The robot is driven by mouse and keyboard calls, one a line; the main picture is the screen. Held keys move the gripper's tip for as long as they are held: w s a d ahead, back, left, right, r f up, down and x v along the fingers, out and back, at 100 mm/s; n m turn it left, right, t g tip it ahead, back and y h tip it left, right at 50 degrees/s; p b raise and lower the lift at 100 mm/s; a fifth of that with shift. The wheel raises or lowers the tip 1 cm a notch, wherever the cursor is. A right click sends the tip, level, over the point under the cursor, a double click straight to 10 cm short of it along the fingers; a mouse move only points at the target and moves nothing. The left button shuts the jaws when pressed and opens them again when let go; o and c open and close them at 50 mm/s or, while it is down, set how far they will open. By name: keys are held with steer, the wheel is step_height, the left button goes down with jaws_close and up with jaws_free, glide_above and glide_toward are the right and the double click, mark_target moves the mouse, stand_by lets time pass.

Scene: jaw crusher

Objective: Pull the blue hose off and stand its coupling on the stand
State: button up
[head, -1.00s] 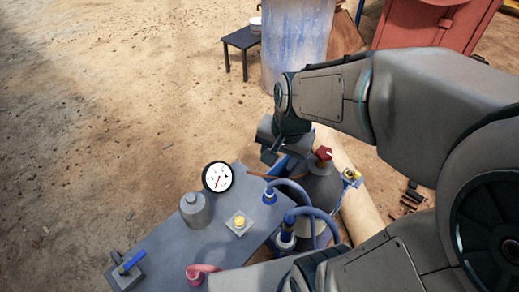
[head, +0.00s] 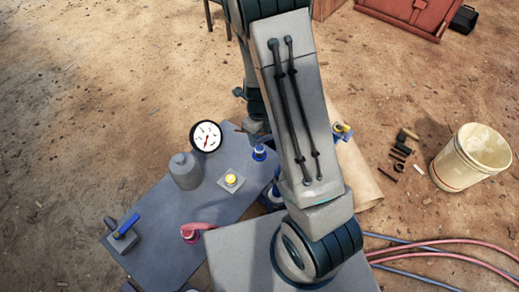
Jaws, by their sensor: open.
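A blue coupling (head: 259,153) stands upright near the far right end of the grey bench (head: 160,212). A second blue fitting (head: 272,197) shows nearer, partly behind my arm. The blue hose itself is mostly hidden behind my arm. My gripper (head: 254,132) is partly visible beyond the far blue coupling, close to it in the picture; my arm covers much of it. It is open, and I see nothing held. I cannot tell whether it touches the coupling. I cannot make out the stand for certain.
On the bench are a round gauge (head: 206,137), a grey cylinder (head: 186,171), a yellow button on a plate (head: 231,180), a blue-handled lever (head: 126,227) and a pink hose end (head: 196,232).

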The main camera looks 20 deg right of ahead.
mark_target(259, 144)
stand_by(0.3)
step_height(259, 144, down, 9)
steer(key=b, duration=0.7)
steer(key=shift+b, duration=0.35)
steer(key=shift+p, duration=0.4)
stand_by(0.6)
jaws_close()
steer(key=shift+r, duration=0.1)
steer(key=shift+r, duration=0.15)
steer(key=shift+r+p, duration=2.85)
steer(key=shift+p, duration=0.1)
